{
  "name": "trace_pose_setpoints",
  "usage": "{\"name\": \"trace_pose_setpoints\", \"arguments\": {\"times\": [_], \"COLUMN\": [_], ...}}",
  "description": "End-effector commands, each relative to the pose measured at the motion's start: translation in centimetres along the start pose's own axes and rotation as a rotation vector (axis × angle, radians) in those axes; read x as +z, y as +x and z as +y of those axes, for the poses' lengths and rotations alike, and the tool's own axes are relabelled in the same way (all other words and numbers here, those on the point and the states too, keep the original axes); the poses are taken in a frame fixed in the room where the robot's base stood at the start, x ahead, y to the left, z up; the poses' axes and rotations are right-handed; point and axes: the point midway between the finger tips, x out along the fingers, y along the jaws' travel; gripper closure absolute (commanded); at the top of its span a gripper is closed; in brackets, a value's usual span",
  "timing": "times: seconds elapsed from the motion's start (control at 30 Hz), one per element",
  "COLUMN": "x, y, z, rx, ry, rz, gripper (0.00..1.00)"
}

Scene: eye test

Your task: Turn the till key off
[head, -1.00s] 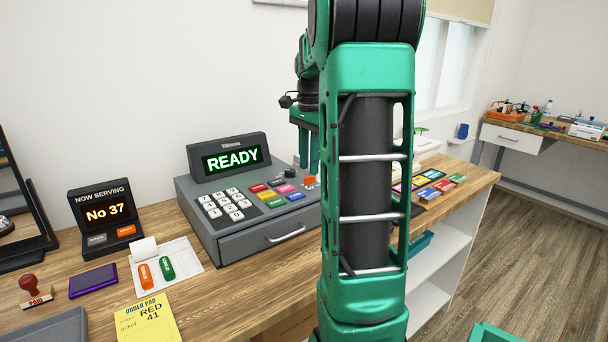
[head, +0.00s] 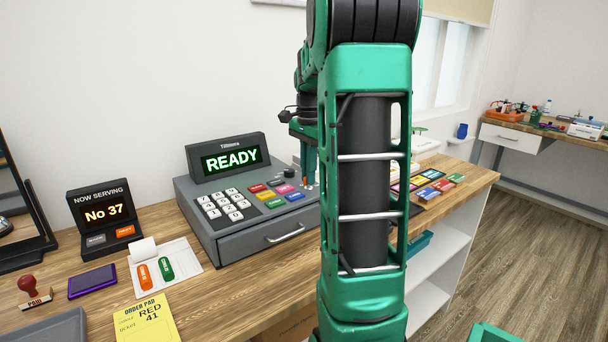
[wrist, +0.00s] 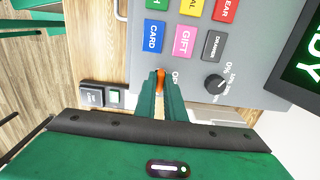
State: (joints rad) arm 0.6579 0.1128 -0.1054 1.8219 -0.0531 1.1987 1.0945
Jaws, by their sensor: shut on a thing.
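The grey till (head: 262,239) stands on the wooden counter, and its screen (head: 231,160) reads READY in green. In the wrist view the orange till key (wrist: 160,77) stands on the till's top panel, beside a partly hidden label beginning "OP". My gripper (wrist: 161,76) is shut on the key, with one green finger on each side. The fingers and palm hide most of the key and its markings, so its turned position cannot be read. In the head view my gripper (head: 308,182) is at the till's right end, partly hidden by my arm.
A black dial (wrist: 215,84) with percent marks sits close to the right of my fingers in the wrist view. The blue CARD (wrist: 153,37), pink GIFT (wrist: 186,41) and dark DRAWER (wrist: 212,45) buttons lie just beyond. Coloured cards (head: 431,185) lie right of the till.

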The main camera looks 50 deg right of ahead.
Motion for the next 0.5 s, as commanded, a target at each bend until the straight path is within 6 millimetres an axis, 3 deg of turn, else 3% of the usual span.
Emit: {"name": "trace_pose_setpoints", "arguments": {"times": [0.27,0.5], "x": [-0.11,-0.25], "y": [-0.12,-0.17], "z": [-0.43,-0.5], "rx": [-0.006,-0.008], "ry": [-0.08,-0.25], "rz": [0.001,0.004], "gripper": [1.0,1.0]}}
